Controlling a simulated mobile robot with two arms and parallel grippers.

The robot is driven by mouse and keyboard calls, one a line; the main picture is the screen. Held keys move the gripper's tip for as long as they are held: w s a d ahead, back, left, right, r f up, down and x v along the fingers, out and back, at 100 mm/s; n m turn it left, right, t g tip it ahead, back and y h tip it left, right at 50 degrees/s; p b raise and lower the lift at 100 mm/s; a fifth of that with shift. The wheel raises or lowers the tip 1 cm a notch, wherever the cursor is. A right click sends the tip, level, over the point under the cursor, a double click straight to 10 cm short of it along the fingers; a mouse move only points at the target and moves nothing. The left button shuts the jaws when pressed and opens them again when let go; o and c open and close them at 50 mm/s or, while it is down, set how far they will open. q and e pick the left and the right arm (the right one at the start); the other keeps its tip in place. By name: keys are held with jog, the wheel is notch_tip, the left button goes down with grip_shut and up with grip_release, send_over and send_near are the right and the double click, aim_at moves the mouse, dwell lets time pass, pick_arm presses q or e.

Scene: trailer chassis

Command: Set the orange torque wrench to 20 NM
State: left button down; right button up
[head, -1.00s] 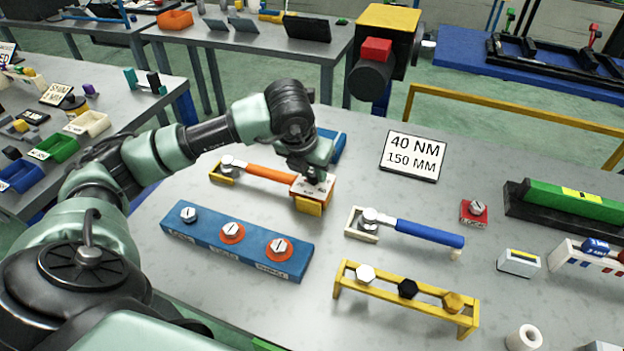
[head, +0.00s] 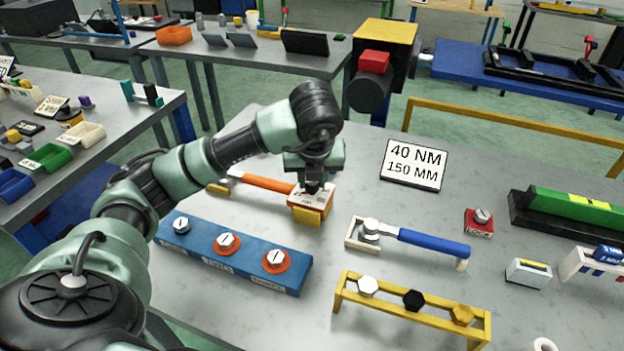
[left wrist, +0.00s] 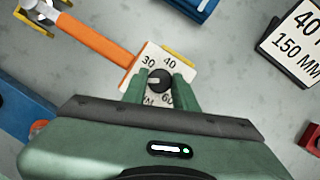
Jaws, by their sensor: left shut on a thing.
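The orange torque wrench (head: 264,182) lies on the grey table, its head at the left end and a white-topped dial box (head: 318,197) at its right end. In the left wrist view the wrench handle (left wrist: 97,41) runs to the dial face, where 30, 40 and 60 can be read. My left gripper (left wrist: 160,84) is shut on the black dial knob (left wrist: 159,80), one green finger on each side. The knob's pale mark points left, a little below the 30. Some of the dial's numbers are hidden by the fingers. My right gripper is not in view.
A sign (head: 413,164) reads 40 NM, 150 MM. A blue wrench (head: 432,243) lies to the right. A blue block with several bolts (head: 235,262) and a yellow bolt rack (head: 410,312) stand in front. Bare table lies between the dial box and the sign.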

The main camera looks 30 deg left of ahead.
pick_arm(q)
jog(key=c, duration=1.1)
grip_release()
jog(key=p+v, duration=0.1)
jog(key=v, duration=0.6)
jog(key=shift+r, duration=0.35)
jog(key=shift+s+d, duration=0.1)
